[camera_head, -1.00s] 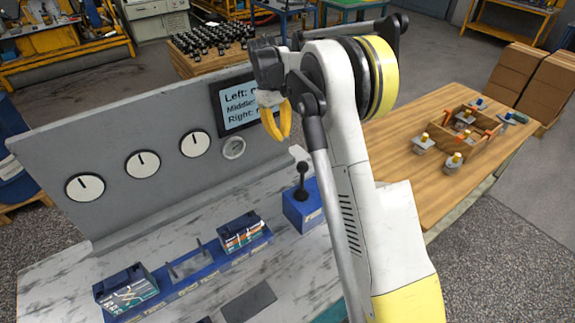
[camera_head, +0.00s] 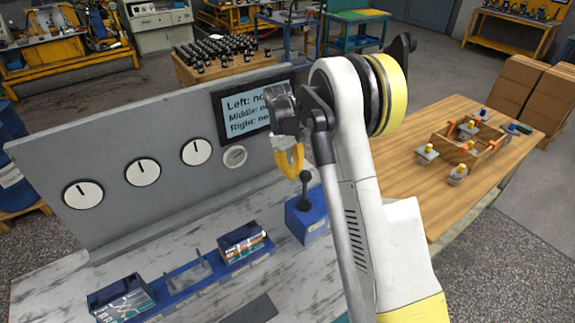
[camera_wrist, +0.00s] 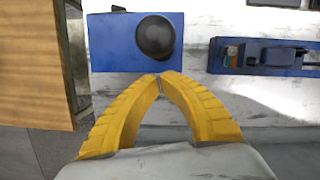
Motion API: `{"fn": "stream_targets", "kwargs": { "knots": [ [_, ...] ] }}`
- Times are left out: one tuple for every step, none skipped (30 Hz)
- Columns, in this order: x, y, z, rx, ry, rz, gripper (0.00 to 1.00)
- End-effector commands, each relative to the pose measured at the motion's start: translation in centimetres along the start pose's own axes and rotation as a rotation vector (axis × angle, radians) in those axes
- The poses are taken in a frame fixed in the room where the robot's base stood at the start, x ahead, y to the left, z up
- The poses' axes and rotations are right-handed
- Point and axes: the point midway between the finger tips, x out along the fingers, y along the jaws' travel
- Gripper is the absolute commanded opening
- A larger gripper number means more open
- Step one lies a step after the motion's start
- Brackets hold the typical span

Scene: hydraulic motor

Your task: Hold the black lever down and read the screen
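The black lever (camera_head: 305,190) with a round knob stands upright on a blue box (camera_head: 312,222) on the bench. In the wrist view its knob (camera_wrist: 155,37) shows from above, just beyond the fingertips. My gripper (camera_head: 291,172) has its yellow fingers pointing down just left of the knob; I cannot tell whether they touch it. In the wrist view the fingertips (camera_wrist: 160,76) meet with nothing between them.
The grey panel (camera_head: 110,215) carries several white dials and stands behind the marble-look bench (camera_head: 60,280). A blue rack (camera_head: 205,278) with boxed parts lies left of the lever. A wooden table (camera_head: 400,150) with a parts tray stands at right.

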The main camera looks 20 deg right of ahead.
Motion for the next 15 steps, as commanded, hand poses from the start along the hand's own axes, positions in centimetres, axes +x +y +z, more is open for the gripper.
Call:
{"fn": "stream_targets", "kwargs": {
  "knots": [
    [0.2, 0.0, 0.6, 0.000, 0.000, 0.000, 0.00],
    [0.2, 0.0, 0.9, 0.000, 0.000, 0.000, 0.00],
    [0.3, 0.0, 1.3, -0.001, 0.000, 0.000, 0.00],
    [0.4, 0.0, 1.5, -0.001, 0.000, 0.000, 0.00],
    [0.4, 0.0, 1.7, -0.001, 0.000, 0.000, 0.00],
    [0.4, 0.0, 1.8, -0.001, 0.000, 0.000, 0.00],
    [0.5, 0.0, 1.9, -0.001, 0.000, 0.000, 0.00],
    [0.5, 0.0, 2.0, -0.001, 0.000, 0.000, 0.00],
    [0.5, 0.0, 2.1, -0.001, 0.000, 0.000, 0.00],
    [0.5, 0.0, 2.1, -0.001, 0.000, 0.000, 0.00],
    [0.5, 0.0, 2.1, -0.001, 0.000, 0.000, 0.00],
    [0.4, 0.0, 2.1, -0.001, 0.000, 0.000, 0.00],
    [0.4, 0.0, 2.1, -0.001, 0.000, 0.000, 0.00],
    [0.4, 0.0, 2.1, -0.001, 0.000, 0.000, 0.00],
    [0.4, 0.0, 2.1, -0.001, 0.000, 0.000, 0.00]
  ]
}}
